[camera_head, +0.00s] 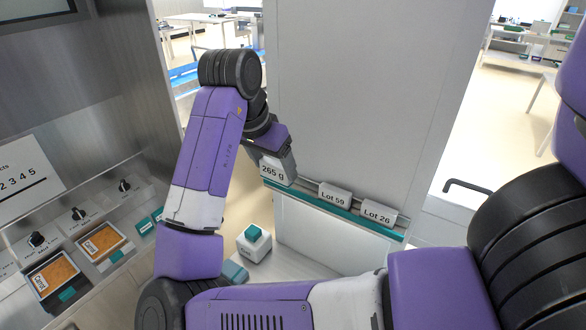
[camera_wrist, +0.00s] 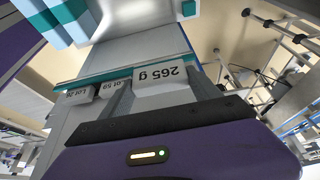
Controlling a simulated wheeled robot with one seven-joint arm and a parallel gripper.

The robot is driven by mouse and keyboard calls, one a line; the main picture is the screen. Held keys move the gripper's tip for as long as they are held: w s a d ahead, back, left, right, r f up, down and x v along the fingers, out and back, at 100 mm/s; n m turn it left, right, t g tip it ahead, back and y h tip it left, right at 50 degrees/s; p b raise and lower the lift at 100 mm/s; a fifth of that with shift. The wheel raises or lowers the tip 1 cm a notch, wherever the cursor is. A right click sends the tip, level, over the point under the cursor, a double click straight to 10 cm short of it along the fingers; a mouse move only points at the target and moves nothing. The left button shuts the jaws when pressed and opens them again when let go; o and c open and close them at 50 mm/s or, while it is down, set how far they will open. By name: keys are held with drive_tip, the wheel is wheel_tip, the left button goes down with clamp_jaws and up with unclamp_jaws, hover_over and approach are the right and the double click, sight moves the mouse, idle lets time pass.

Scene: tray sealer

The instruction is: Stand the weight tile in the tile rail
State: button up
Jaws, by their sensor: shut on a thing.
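The weight tile (camera_head: 271,171) is a white tile marked "265 g". My gripper (camera_head: 279,160) is shut on it at the left end of the tile rail (camera_head: 318,207). The rail is a grey ledge with a teal front strip on the light grey panel. In the wrist view the tile (camera_wrist: 162,76) appears upside down, in front of the dark gripper edge (camera_wrist: 160,118). The tile's lower edge is close to the rail (camera_wrist: 110,76); I cannot tell whether it is seated.
Tiles "Lot 59" (camera_head: 335,194) and "Lot 26" (camera_head: 378,212) stand in the rail to the right.

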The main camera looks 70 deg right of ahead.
drive_tip(key=s+d+p, duration=0.2)
drive_tip(key=d, duration=0.5)
drive_tip(key=f, duration=0.6)
drive_tip(key=shift+w+a+p, duration=0.15)
drive_tip(key=shift+w+p, duration=0.05)
drive_tip(key=shift+p, duration=0.2)
drive_tip(key=shift+d+f, duration=0.2)
drive_tip(key=shift+f, duration=0.35)
drive_tip(key=shift+f, duration=0.15)
drive_tip(key=o, duration=1.3)
drive_tip(key=shift+o, duration=0.2)
drive_tip(key=b+v, duration=0.1)
drive_tip(key=v, duration=1.1)
drive_tip(key=shift+b, duration=0.3)
